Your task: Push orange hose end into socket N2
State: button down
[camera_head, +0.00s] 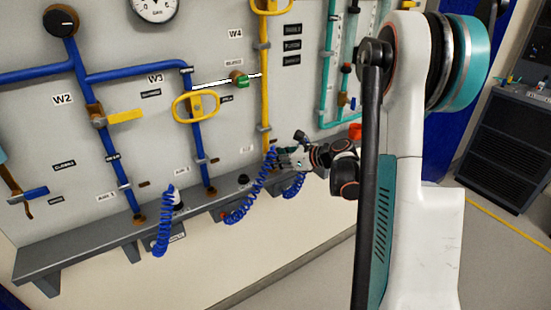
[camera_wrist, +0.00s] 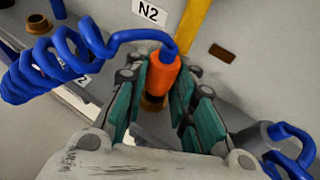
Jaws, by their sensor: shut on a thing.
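In the wrist view the orange hose end (camera_wrist: 163,74) stands between the teal finger pads of my gripper (camera_wrist: 160,88), which is shut on it. A coiled blue hose (camera_wrist: 72,52) runs from its top to the left. A brass-brown socket ring (camera_wrist: 152,104) shows directly below the orange end, close to it. I cannot tell whether they touch or how deep the end sits. The N2 label (camera_wrist: 150,12) is on the wall behind. In the head view my gripper (camera_head: 284,158) is at the shelf's right part, its fingers hiding the orange end. The blue coil (camera_head: 256,192) hangs beside it.
A grey shelf (camera_head: 85,247) runs along the panel foot. Another blue coiled hose (camera_head: 165,225) hangs at its left, and a blue hose (camera_wrist: 292,150) lies at the wrist view's right. A yellow pipe (camera_head: 264,105) rises behind my gripper. Another brass socket (camera_wrist: 37,22) is at upper left.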

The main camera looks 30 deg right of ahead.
jog(key=shift+f+b, duration=0.3)
dwell(0.9)
jog(key=shift+r, duration=0.15)
jog(key=shift+r+p, duration=0.85)
jog(key=shift+r, duration=0.55)
jog(key=shift+f, duration=0.15)
jog(key=shift+f+b, duration=0.95)
jog(key=shift+f, duration=0.1)
jog(key=shift+s+f, duration=0.1)
jog(key=shift+f, duration=0.3)
dwell(0.5)
jog(key=shift+m+h, duration=0.5)
jog(key=a, duration=0.3)
jog(key=a+r, duration=0.1)
jog(key=a, duration=0.3)
jog(key=a+r, duration=0.1)
jog(key=a, duration=0.2)
jog(key=shift+s+a, duration=0.2)
jog(key=s+a+r+m+h, duration=0.1)
jog(key=s+a+r, duration=0.2)
jog(key=a, duration=0.6)
jog(key=shift+s+a+t, duration=0.35)
jog(key=shift+s+t, duration=0.05)
